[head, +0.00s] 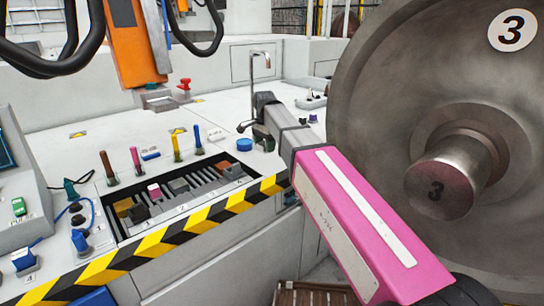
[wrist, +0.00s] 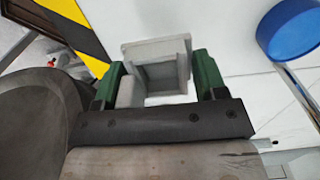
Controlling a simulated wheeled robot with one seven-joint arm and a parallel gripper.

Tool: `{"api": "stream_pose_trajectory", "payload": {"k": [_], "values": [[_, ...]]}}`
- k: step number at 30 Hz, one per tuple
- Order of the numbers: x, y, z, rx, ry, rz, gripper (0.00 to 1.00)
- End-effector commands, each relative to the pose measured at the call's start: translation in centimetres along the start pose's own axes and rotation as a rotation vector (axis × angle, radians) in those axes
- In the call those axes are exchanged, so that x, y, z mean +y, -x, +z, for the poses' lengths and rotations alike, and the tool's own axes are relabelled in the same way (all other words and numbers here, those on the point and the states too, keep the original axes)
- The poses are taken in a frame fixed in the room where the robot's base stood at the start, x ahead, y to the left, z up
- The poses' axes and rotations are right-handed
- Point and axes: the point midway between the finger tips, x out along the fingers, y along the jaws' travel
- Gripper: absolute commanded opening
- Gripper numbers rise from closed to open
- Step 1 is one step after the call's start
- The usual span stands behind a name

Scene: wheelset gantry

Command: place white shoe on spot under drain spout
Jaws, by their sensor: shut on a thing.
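The white shoe (wrist: 158,55), a pale grey-white block with a square hollow, sits between the two green fingers of my gripper (wrist: 158,82) in the wrist view. The fingers are shut on it. In the head view my gripper (head: 265,108) is beyond the end of my pink arm, close to the drain spout, and I cannot make out the shoe there. The drain spout (head: 254,75) is a thin bent metal pipe standing on the white bench. The spot under it cannot be made out, partly behind my gripper.
A slotted tray (head: 190,195) holds several coloured blocks behind a yellow-black striped edge (head: 150,243). Several coloured pegs stand behind it. A large steel wheel (head: 400,90) stands close at right. An orange post (head: 133,40) hangs at upper left.

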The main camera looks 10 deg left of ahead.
Motion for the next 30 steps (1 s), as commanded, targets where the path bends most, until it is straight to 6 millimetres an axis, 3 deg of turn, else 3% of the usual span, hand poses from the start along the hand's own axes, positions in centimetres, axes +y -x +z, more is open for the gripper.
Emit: {"api": "stream_pose_trajectory", "payload": {"k": [3,8,13,21,30], "values": [[0.2,-1.2,-2.0,0.000,-0.002,0.000,0.37],[0.3,-1.9,-3.2,0.000,-0.002,0.000,0.37],[0.4,-2.8,-3.4,0.000,-0.001,0.000,0.37],[0.4,-5.9,-3.4,0.000,-0.001,-0.001,0.37],[0.4,-6.1,-3.3,0.000,-0.001,-0.001,0.37]]}}
